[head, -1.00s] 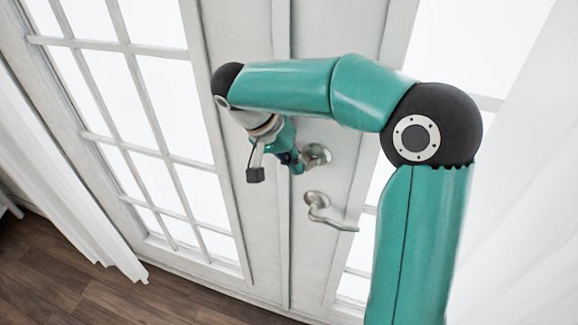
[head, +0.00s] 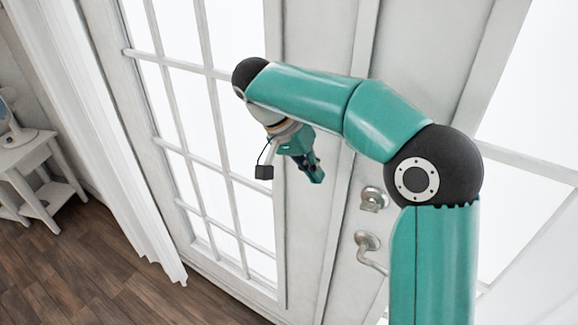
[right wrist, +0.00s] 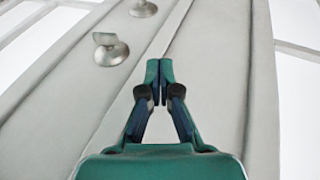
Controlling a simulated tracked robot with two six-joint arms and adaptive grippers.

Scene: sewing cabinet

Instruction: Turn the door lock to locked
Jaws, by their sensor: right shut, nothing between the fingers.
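The door lock (head: 373,199), a round silver plate with a small turn piece, sits on the white door above the lever handle (head: 368,243). My right gripper (head: 317,176) is left of the lock, apart from it, with its fingers shut and empty. In the right wrist view the fingertips (right wrist: 159,70) meet. A round metal fitting with a flat turn piece, seemingly the lock (right wrist: 110,52), is up and left of them there. Another fitting is at the top edge. The exact angle of the turn piece is hard to read. My left gripper is not in view.
The glazed door panel (head: 200,130) fills the middle left. A white curtain (head: 120,150) hangs left of it, and a small white table (head: 30,165) stands at the far left. My right arm partly covers the lever. The wooden floor (head: 80,260) is clear.

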